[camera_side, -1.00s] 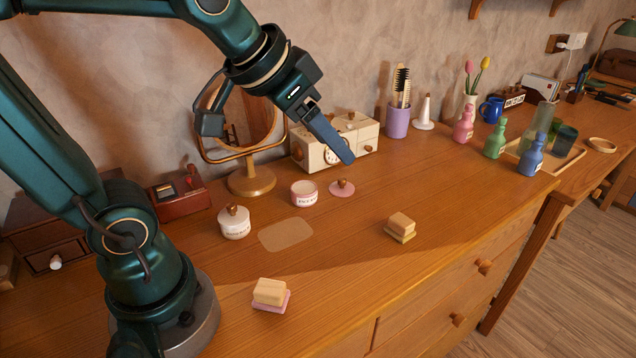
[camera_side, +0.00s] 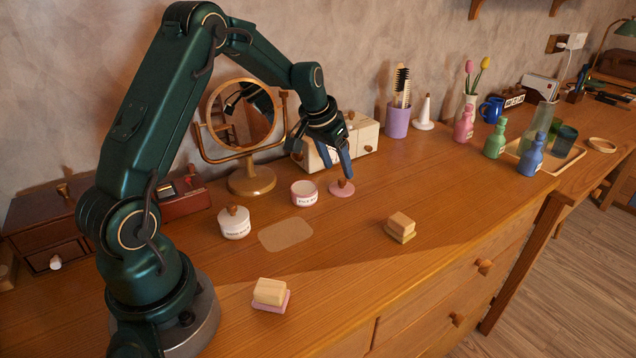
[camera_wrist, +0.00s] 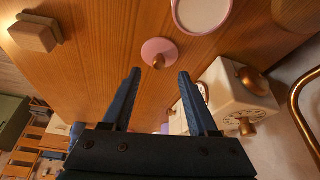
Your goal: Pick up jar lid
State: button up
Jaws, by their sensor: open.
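The jar lid (camera_side: 342,188) is a flat pink disc with a brown knob on top. It lies on the wooden table just right of the open pink-and-white jar (camera_side: 304,193). In the wrist view the lid (camera_wrist: 158,49) lies beyond the fingertips, with its knob towards the gap between them. My gripper (camera_side: 338,178) is open and empty, its blue fingers pointing down close above the lid. In the wrist view my gripper (camera_wrist: 160,74) shows a clear gap between its fingers. I cannot tell whether a finger touches the lid.
A cream box with a clock dial (camera_side: 358,134) stands just behind the lid. A round mirror (camera_side: 252,180) and a lidded white jar (camera_side: 235,222) are to the left. A soap block on a dish (camera_side: 401,224) lies to the front right. The table between is clear.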

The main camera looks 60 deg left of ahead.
aim_at(342, 179)
jog(key=shift+x, duration=2)
grip_shut()
